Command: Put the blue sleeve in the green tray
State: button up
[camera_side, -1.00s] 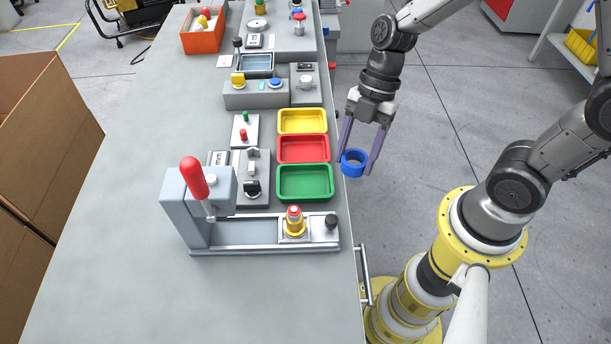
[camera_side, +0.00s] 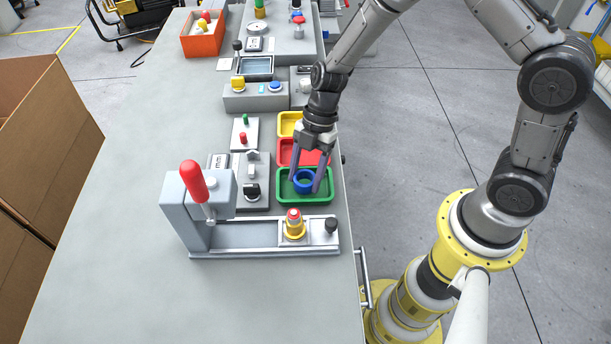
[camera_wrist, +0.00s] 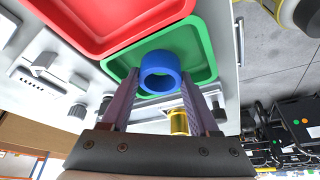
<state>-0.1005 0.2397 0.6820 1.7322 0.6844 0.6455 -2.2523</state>
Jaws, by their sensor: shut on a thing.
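The blue sleeve (camera_side: 304,181) is a short ring held between the fingers of my gripper (camera_side: 306,182). It shows over the green tray (camera_side: 284,196) in the side view; whether it touches the tray floor I cannot tell. In the wrist view the blue sleeve (camera_wrist: 160,73) sits between the two purple-grey fingertips of my gripper (camera_wrist: 158,82), with the green tray (camera_wrist: 205,50) behind it. My gripper is shut on the sleeve.
The red tray (camera_side: 290,150) and yellow tray (camera_side: 287,125) lie behind the green one. A press with a red handle (camera_side: 194,180) and a yellow fixture (camera_side: 295,226) stand in front. Switch boxes (camera_side: 252,190) are close on the left.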

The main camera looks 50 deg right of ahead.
jog(key=shift+f, duration=0.45)
jog(key=shift+f, duration=0.15)
jog(key=o, duration=1.3)
jog(key=shift+o, duration=0.2)
jog(key=s+d+r+m+t+h, duration=0.1)
jog(key=s+d+r+m, duration=0.15)
jog(key=r, duration=0.45)
jog(key=s+d+r+m+t, duration=0.1)
jog(key=s+d+r+m, duration=0.15)
jog(key=r, duration=0.55)
jog(key=s+d+r+m+t+h, duration=0.1)
jog(key=s+d+r+m, duration=0.15)
jog(key=r, duration=0.45)
jog(key=s+d+r+m+t+h, duration=0.1)
jog(key=s+d+r+m, duration=0.1)
jog(key=s+m, duration=0.3)
jog(key=s+d+r+m+t+h, duration=0.1)
jog(key=s+d+r+m+t, duration=0.1)
jog(key=s+m, duration=0.4)
jog(key=shift+d+m+t, duration=0.25)
jog(key=shift+m+t, duration=0.05)
jog(key=shift+m, duration=0.55)
